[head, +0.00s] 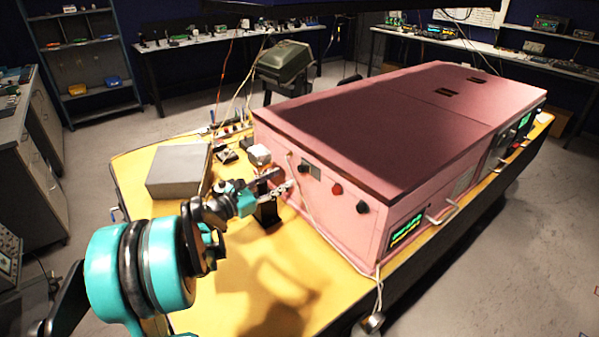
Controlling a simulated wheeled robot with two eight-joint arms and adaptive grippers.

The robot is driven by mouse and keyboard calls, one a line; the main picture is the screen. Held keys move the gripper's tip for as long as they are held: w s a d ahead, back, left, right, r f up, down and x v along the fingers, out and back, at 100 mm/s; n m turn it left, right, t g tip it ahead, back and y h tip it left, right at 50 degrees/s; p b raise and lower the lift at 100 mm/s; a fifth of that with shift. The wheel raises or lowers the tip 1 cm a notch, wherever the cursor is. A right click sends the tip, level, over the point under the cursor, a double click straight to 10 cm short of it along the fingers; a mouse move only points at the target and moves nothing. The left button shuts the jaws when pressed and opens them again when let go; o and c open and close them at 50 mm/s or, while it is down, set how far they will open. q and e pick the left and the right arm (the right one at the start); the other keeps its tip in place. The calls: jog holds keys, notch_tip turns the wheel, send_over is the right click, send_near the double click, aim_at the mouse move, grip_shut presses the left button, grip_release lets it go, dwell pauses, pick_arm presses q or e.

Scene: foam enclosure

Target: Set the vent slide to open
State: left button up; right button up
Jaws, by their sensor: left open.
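The pink foam enclosure (330,215) stands on a yellow table. Its near side has dark knobs, a red button (337,188), a lit display (405,228) and a small grey panel (312,172). Two small dark slots (449,92) show on its dark red lid. I cannot tell for sure which part is the vent slide, or its setting. My left gripper (280,183) is open at the left end of this near side, close to the wall. I cannot tell whether it touches anything there. My right gripper is not in view.
A grey box (179,170) and several small parts lie on the yellow table (215,285) left of the enclosure. A pale cable hangs down the near side. Silver handles (443,215) stick out farther right. The table front is mostly clear.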

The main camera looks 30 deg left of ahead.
aim_at(300, 170)
pick_arm(q)
jog(key=b+x, duration=0.1)
jog(key=x, duration=0.5)
jog(key=shift+w+d, duration=0.1)
jog(key=shift+w, duration=0.15)
grip_shut()
